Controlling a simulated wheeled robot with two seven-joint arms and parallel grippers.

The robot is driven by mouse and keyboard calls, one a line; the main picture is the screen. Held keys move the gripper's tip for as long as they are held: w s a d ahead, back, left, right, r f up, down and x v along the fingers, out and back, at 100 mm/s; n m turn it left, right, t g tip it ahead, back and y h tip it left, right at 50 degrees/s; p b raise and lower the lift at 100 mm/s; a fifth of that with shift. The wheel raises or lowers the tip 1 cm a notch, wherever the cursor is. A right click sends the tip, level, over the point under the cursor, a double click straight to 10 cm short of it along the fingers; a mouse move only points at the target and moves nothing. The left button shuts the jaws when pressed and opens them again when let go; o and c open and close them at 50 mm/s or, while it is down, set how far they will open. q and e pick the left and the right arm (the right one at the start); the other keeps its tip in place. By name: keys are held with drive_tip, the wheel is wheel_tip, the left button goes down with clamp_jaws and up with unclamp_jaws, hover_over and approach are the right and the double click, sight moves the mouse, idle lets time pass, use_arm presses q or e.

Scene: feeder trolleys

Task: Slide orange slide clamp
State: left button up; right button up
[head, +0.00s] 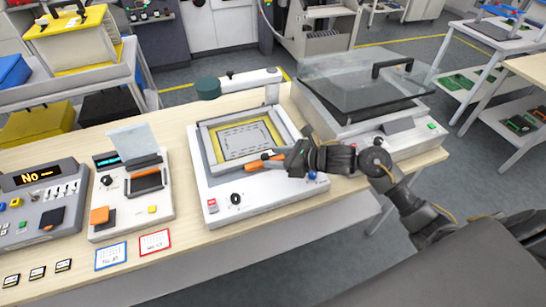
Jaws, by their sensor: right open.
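The orange slide clamp (256,165) sits at the front edge of the framed fixture on the white machine (205,190) in the middle of the bench. My right gripper (290,158) reaches in from the right, just beside the right end of the clamp. It is open; its fingers are dark and small, and I cannot tell whether they touch the clamp. The frame (204,138) holds a yellow-bordered grey sheet (243,139). My left gripper is not in view.
A machine with a raised clear lid (363,80) stands right of the fixture. A lamp arm (250,79) rises behind the fixture. A small device with an open cover (133,143) and a control box (45,195) stand left. Cards (110,256) lie along the front edge.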

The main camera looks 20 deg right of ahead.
drive_tip(key=b+v, duration=0.2)
drive_tip(key=v, duration=0.6)
drive_tip(key=shift+s+d, duration=0.3)
drive_tip(key=shift+s+d+r, duration=0.15)
drive_tip(key=shift+s+r, duration=0.05)
drive_tip(key=shift+r, duration=0.05)
